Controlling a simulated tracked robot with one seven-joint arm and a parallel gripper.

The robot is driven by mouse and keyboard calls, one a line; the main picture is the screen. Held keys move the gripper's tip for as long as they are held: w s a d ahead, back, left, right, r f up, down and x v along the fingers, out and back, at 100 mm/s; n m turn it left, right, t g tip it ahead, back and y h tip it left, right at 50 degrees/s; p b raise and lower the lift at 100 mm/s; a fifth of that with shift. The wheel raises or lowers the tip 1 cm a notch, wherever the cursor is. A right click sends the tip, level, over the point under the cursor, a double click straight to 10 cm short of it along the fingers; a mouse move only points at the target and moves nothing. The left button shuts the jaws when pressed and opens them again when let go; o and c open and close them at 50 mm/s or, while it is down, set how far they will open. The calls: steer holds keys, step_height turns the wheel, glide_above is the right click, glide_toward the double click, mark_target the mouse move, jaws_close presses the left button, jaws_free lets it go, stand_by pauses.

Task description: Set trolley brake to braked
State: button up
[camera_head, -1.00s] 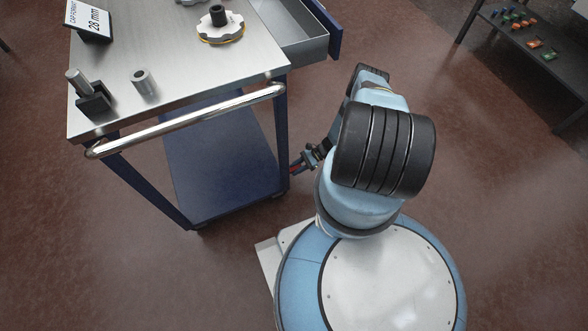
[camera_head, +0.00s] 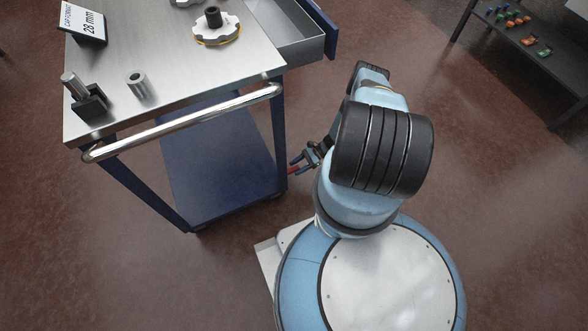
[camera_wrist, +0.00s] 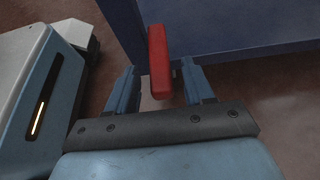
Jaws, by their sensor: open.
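The trolley (camera_head: 215,165) stands left of my base, with a steel top, a front rail and a blue lower shelf. Its red brake lever (camera_wrist: 159,62) shows in the wrist view, sticking out from the trolley's blue lower frame. A bit of the red lever also shows in the head view (camera_head: 294,170). My gripper (camera_wrist: 162,82) is open, with one blue finger on each side of the lever's near end. I cannot tell whether either finger touches it. In the head view my gripper (camera_head: 303,161) is beside the trolley's near right leg, partly hidden by my arm.
On the trolley top are a 28 mm sign (camera_head: 84,24), a white toothed wheel (camera_head: 215,30), a metal sleeve (camera_head: 138,84) and a dark holder with a pin (camera_head: 88,104). An open drawer (camera_head: 290,40) juts out right. A dark shelf (camera_head: 530,45) stands far right. The floor between is clear.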

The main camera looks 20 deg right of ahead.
steer(key=v, duration=1.2)
steer(key=shift+d, duration=0.15)
